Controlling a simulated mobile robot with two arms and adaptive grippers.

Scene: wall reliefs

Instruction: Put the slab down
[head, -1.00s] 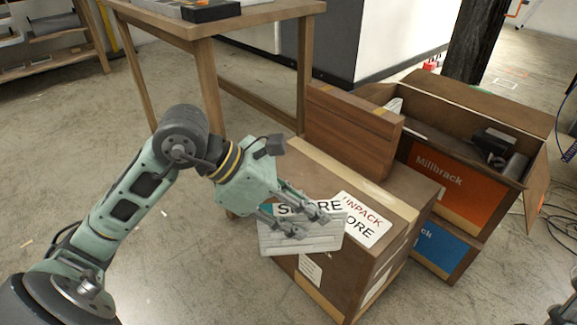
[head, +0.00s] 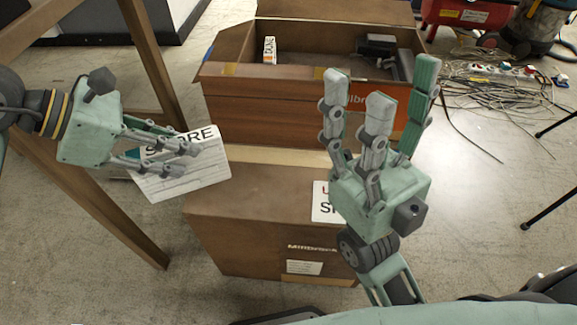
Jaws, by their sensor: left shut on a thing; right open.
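The slab (head: 190,178) is a pale block with a ribbed, brick-like front and a partly covered word ending in "ORE" along its top. The slab shows in front of the left part of the closed brown box (head: 250,205). I cannot tell whether it touches the box. My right gripper (head: 382,85) is open and empty, fingers pointing up, in front of the box's right side. It hides part of the box top and its white label (head: 324,203).
Behind the closed box stands an open carton (head: 270,115) with a few things inside. A wooden table frame (head: 110,215) stands at the left, close to my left arm. Cables (head: 490,95) and a red machine (head: 465,12) are at the back right.

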